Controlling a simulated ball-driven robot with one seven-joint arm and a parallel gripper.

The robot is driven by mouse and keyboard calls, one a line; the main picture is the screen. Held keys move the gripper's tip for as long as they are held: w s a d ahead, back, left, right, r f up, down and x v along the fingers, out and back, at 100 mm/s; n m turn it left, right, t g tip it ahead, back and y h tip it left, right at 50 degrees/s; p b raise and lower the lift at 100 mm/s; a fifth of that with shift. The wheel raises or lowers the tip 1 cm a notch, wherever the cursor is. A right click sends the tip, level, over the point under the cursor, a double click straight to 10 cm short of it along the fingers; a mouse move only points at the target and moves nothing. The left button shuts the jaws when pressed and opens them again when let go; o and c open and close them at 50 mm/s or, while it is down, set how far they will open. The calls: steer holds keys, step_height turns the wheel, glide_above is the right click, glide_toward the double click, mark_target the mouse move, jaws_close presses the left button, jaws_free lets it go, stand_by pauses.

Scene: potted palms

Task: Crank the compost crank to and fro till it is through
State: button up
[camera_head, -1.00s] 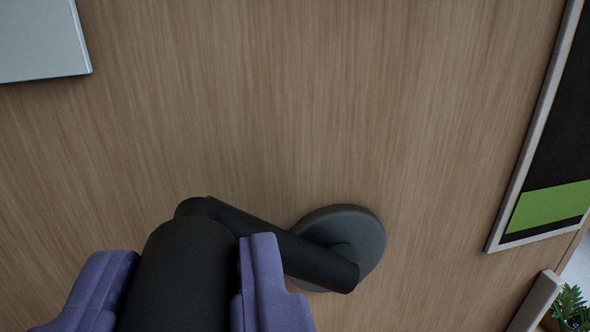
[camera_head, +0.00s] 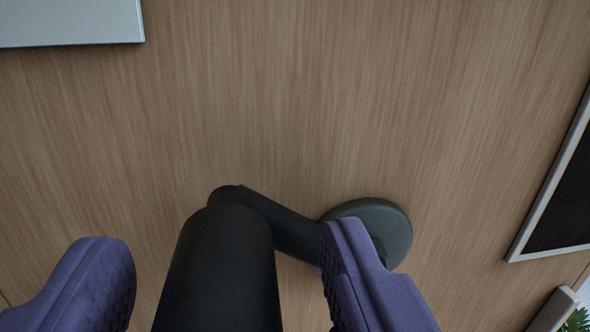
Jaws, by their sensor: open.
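The compost crank is dark grey to black. Its round hub (camera_head: 385,222) sits on the wood-grain surface, right of centre. Its arm (camera_head: 280,222) runs from the hub to the left, partly hidden by my right finger. Its thick handle (camera_head: 222,275) rises from the arm's left end toward the camera. My gripper (camera_head: 222,240) is open, with one purple finger on each side of the handle.
A pale grey panel (camera_head: 65,22) is at the top left. A black panel with a light frame (camera_head: 560,200) is at the right. A pale edge piece (camera_head: 556,310) and a green plant (camera_head: 578,320) show at the bottom right. The wood surface (camera_head: 330,90) above the crank is clear.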

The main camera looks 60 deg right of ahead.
steer(key=v, duration=0.7)
stand_by(0.3)
steer(key=p+v, duration=0.1)
steer(key=v, duration=0.6)
steer(key=shift+s+a+p, duration=0.25)
steer(key=shift+a+p, duration=0.05)
steer(key=shift+p, duration=0.1)
steer(key=shift+w, duration=0.1)
